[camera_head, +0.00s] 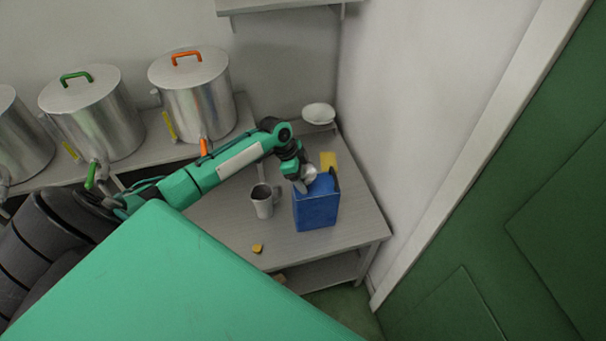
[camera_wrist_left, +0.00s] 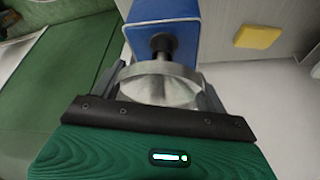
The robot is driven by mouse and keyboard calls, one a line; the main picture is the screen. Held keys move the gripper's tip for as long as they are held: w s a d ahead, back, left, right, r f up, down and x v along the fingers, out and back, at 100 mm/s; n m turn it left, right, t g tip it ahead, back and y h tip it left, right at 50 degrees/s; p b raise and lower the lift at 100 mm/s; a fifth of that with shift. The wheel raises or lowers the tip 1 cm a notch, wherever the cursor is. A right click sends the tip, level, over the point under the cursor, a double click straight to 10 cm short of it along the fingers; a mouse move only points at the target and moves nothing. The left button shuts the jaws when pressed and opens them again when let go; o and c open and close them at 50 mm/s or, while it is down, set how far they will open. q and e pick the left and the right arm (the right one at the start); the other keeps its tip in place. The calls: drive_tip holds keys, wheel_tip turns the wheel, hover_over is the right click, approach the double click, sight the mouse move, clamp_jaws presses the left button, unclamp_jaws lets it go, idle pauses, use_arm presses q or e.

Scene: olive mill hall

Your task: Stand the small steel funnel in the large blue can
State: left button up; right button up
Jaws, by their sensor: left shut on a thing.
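The large blue can (camera_head: 316,212) stands upright on the grey table, and its blue body (camera_wrist_left: 164,12) shows at the top of the left wrist view. My left gripper (camera_head: 306,180) is at the can's top, shut on the small steel funnel (camera_head: 311,171). In the left wrist view the funnel's shiny bowl (camera_wrist_left: 160,88) sits between the fingers, with a dark round part between it and the can. I cannot tell whether the spout is inside the can's opening. My right gripper is not in view.
A grey jug (camera_head: 263,207) stands left of the can on the table (camera_head: 225,217). A yellow sponge (camera_head: 328,160) lies behind the can, a white bowl (camera_head: 318,113) further back. A small yellow piece (camera_head: 257,248) lies near the front edge. Steel vats (camera_head: 195,98) stand left; the wall is close right.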

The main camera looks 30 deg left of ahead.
use_arm(q)
drive_tip(key=shift+f, duration=0.4)
drive_tip(key=o, duration=1)
drive_tip(key=shift+o, duration=0.2)
drive_tip(key=shift+r, duration=0.1)
drive_tip(key=b+v, duration=0.4)
drive_tip(key=v, duration=0.9)
drive_tip(key=shift+s+a+r, duration=0.2)
drive_tip(key=shift+r, duration=0.1)
drive_tip(key=b+v, duration=0.3)
drive_tip(key=v, duration=1)
drive_tip(key=shift+a+r, duration=0.25)
drive_tip(key=shift+r, duration=0.1)
